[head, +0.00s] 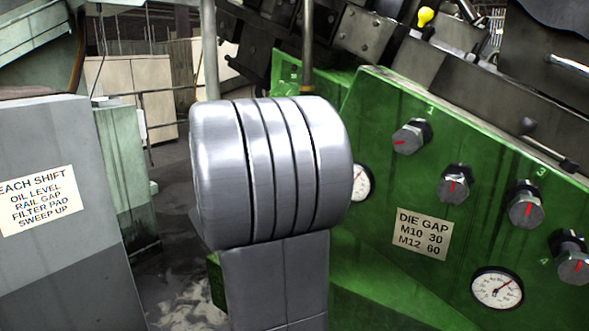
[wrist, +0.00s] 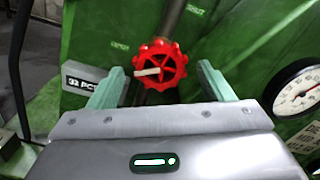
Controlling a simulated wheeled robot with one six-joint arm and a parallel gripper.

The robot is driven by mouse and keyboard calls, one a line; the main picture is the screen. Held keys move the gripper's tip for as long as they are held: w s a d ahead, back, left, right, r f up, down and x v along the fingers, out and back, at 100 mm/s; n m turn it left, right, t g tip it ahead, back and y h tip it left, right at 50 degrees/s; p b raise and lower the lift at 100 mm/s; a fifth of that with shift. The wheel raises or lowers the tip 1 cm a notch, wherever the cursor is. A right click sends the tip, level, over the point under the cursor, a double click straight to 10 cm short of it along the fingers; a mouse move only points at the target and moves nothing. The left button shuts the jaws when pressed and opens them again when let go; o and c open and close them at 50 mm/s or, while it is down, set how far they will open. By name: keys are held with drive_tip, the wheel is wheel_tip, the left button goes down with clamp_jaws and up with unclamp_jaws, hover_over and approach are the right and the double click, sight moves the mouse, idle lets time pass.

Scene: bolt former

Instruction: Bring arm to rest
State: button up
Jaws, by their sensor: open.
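My gripper (wrist: 163,88) shows in the wrist view with its two pale green fingers apart and nothing between them. Beyond the fingertips is a red handwheel (wrist: 160,65) on the green machine panel; a gap or contact between the fingers and the wheel is hard to judge. In the head view my grey arm fills the middle and hides part of the green panel; the gripper itself does not show there.
The green panel (head: 385,180) has several numbered knobs, a gauge (head: 497,288) and a die gap label (head: 422,234). A gauge (wrist: 300,92) is right of the gripper, a small grey plate (wrist: 85,80) left. A grey cabinet (head: 50,240) with a shift note stands left.

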drive_tip(key=x, duration=0.4)
drive_tip(key=shift+f+b, duration=0.2)
drive_tip(key=shift+b, duration=0.2)
drive_tip(key=shift+a+r+m+b, duration=0.15)
drive_tip(key=shift+m+b, duration=0.75)
drive_tip(key=shift+m, duration=0.4)
drive_tip(key=shift+s, duration=0.1)
